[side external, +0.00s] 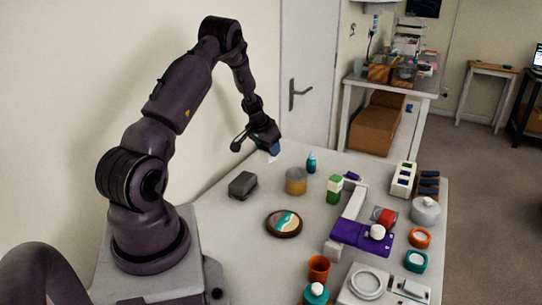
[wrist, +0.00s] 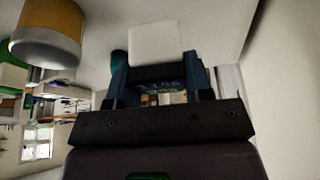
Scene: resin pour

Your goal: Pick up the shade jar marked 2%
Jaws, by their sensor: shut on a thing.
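My gripper (side external: 272,149) is raised above the back left of the table in the side external view. It is shut on a small white piece (wrist: 155,43), which sits between the blue fingers in the wrist view. Only a sliver of this piece shows under the fingers in the side external view. I cannot read a 2% mark on it or on any jar, so I cannot tell whether it is the shade jar. An orange-rimmed jar (side external: 420,238) and a teal-rimmed jar (side external: 415,261) stand at the right of the table.
An amber and grey tub (side external: 296,181) stands near my gripper, with a teal bottle (side external: 311,162) behind it. A dark grey block (side external: 242,184) and a round coaster (side external: 284,223) lie left. A white rack (side external: 402,179) and purple stand (side external: 360,238) are right. Clear tabletop surrounds the coaster.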

